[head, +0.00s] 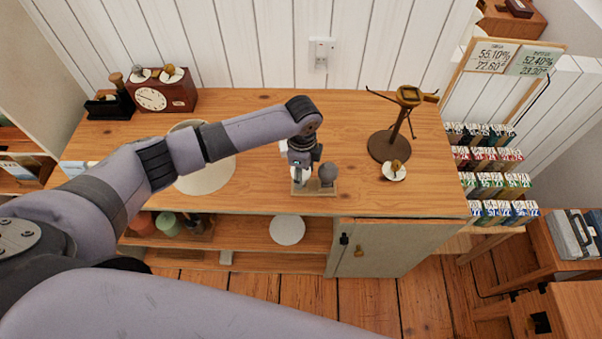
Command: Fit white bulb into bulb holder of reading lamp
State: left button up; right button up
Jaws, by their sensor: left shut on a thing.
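My left gripper (300,172) points down over a small wooden tray (318,191) near the front edge of the wooden cabinet top. It is shut on a small white thing, which looks like the white bulb (298,177); the fingers hide most of it. The reading lamp (400,125) stands farther right, with a round brown base, a thin stem and a brass-coloured head (409,95). I cannot make out the opening of its bulb holder. My right gripper is not in view.
A white round thing with a brass-coloured knob (394,171) lies in front of the lamp. A large pale disc (205,172) lies partly under my left arm. A brown clock (160,95) stands at the back left. The cabinet top between tray and lamp is clear.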

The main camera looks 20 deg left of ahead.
pick_arm(q)
jog(key=c, duration=0.5)
jog(key=shift+c, duration=0.2)
